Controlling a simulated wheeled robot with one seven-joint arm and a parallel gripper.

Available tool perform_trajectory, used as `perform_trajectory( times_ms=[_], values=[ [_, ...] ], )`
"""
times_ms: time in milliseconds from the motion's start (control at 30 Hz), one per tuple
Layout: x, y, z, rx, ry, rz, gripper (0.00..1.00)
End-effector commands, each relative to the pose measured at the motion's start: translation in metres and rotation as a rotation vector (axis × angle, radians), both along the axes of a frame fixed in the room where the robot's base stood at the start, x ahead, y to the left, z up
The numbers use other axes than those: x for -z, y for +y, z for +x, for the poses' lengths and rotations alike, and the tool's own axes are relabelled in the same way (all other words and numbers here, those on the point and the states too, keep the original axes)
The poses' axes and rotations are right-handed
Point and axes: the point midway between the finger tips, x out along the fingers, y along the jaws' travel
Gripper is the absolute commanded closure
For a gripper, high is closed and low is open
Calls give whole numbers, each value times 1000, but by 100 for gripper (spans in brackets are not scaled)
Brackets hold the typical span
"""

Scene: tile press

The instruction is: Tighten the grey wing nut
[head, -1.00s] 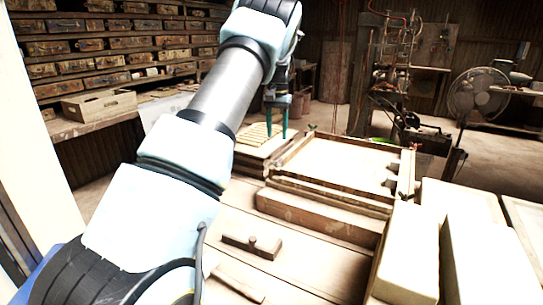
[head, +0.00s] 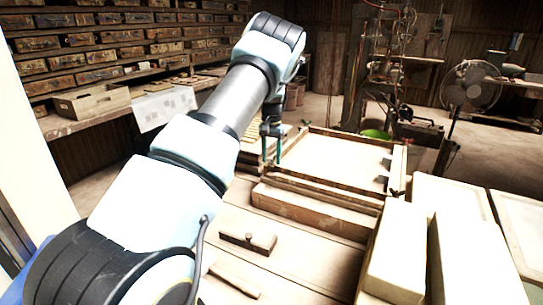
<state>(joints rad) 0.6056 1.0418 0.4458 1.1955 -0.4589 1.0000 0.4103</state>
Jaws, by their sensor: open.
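The tile press is a shallow wooden frame (head: 335,190) around a pale flat panel (head: 338,158), on the bench right of my arm. Small dark wing-nut shapes show at its corners: one at the far left corner (head: 305,124) and one at the near right corner (head: 393,193). They are too small for me to tell which is grey. My gripper (head: 272,160) points down with its teal fingers apart, at the frame's near left corner. Any nut there is hidden or too small to make out, and I cannot tell whether the fingers touch anything.
A wooden block with a knob (head: 247,241) and a flat stick (head: 234,281) lie on the bench in front. Pale blocks (head: 397,252) stand at the right. A slatted rack (head: 250,133) lies behind my gripper. A fan (head: 470,90) stands behind.

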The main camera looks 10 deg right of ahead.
Motion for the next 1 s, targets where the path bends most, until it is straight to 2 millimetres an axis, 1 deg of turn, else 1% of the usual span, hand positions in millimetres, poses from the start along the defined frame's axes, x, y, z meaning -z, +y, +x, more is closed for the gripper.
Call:
perform_trajectory(
  times_ms=[100,567,1000],
  values=[
    [0,0,0,0,0,0,48],
    [0,0,0,-1,0,0,99],
    [-1,0,0,1,1,0,100]
  ],
)
